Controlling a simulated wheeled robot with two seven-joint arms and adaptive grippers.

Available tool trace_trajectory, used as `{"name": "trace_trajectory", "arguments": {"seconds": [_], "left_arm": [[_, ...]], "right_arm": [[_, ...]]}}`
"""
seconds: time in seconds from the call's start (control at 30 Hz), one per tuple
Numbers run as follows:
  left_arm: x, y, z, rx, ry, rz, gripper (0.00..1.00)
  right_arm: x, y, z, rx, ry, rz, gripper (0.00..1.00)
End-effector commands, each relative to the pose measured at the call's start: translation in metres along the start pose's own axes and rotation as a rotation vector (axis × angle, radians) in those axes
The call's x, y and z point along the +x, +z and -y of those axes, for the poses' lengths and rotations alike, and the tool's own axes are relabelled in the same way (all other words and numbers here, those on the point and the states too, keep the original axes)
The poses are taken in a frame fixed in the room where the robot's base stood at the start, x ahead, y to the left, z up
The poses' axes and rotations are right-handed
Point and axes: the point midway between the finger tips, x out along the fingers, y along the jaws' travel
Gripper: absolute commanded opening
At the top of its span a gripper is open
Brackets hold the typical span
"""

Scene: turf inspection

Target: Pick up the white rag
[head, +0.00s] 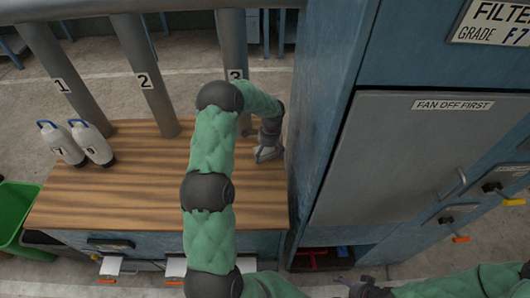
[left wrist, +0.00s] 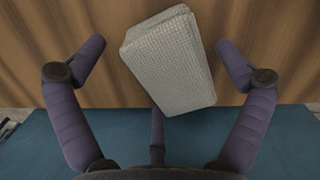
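The white rag (left wrist: 172,62) is a folded, textured, pale grey-white pad in the left wrist view. It lies tilted on the wooden top, between the spread fingers of my left gripper (left wrist: 161,45). The fingers are open on both sides of it, and I see no clear contact. In the head view my left gripper (head: 268,140) is over the right end of the bench top, close to the blue cabinet; the rag there is hard to tell from the gripper. My right gripper (head: 370,290) is partly seen at the bottom edge, its fingers unclear.
The wooden bench (head: 130,190) has two white bottles (head: 91,143) at its left. Grey pipes numbered 1 to 3 stand behind it. A tall blue cabinet (head: 325,110) with a grey door borders its right end. A green bin (head: 18,215) is at left. The bench middle is clear.

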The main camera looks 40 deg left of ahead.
Motion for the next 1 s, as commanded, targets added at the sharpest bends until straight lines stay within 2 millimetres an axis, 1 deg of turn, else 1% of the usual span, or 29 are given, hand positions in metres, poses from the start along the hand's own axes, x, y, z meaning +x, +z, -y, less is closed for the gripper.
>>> {"name": "trace_trajectory", "arguments": {"seconds": [0.03, 0.07, 0.1, 0.2, 0.53, 0.67, 0.77, 0.87, 0.97, 1.0], "left_arm": [[0.0, 0.0, 0.0, 0.0, 0.0, 0.0, 0.94], [0.0, 0.0, 0.0, 0.0, 0.0, 0.0, 0.86], [0.0, 0.0, 0.0, 0.0, 0.0, 0.0, 0.75], [0.0, 0.0, 0.0, 0.0, 0.0, 0.0, 0.5], [0.0, 0.0, 0.0, 0.0, 0.001, 0.001, 0.49], [-0.003, 0.001, -0.001, 0.0, 0.001, 0.001, 0.49], [-0.01, 0.001, 0.0, 0.0, 0.0, 0.0, 0.49], [-0.022, 0.003, 0.0, -0.001, -0.001, 0.0, 0.49], [-0.039, 0.004, 0.001, -0.002, -0.002, -0.002, 0.49], [-0.043, 0.009, -0.001, -0.002, 0.0, 0.0, 0.49]], "right_arm": [[0.0, 0.0, 0.0, 0.0, 0.0, 0.0, 0.94], [0.0, 0.0, 0.0, 0.0, 0.0, 0.0, 0.94], [0.0, 0.0, 0.0, 0.0, 0.0, 0.0, 0.94], [0.0, 0.0, 0.0, 0.0, 0.0, 0.0, 0.94], [0.0, 0.0, 0.0, 0.0, 0.0, 0.0, 0.94], [-0.002, 0.0, 0.001, 0.0, 0.0, 0.0, 0.94], [-0.005, 0.0, 0.002, 0.0, 0.0, 0.0, 0.94], [-0.008, 0.0, 0.003, 0.0, 0.0, 0.0, 0.94], [-0.013, 0.001, 0.004, 0.0, 0.0, 0.0, 0.94], [-0.013, 0.001, 0.005, 0.0, 0.0, 0.0, 0.94]]}}
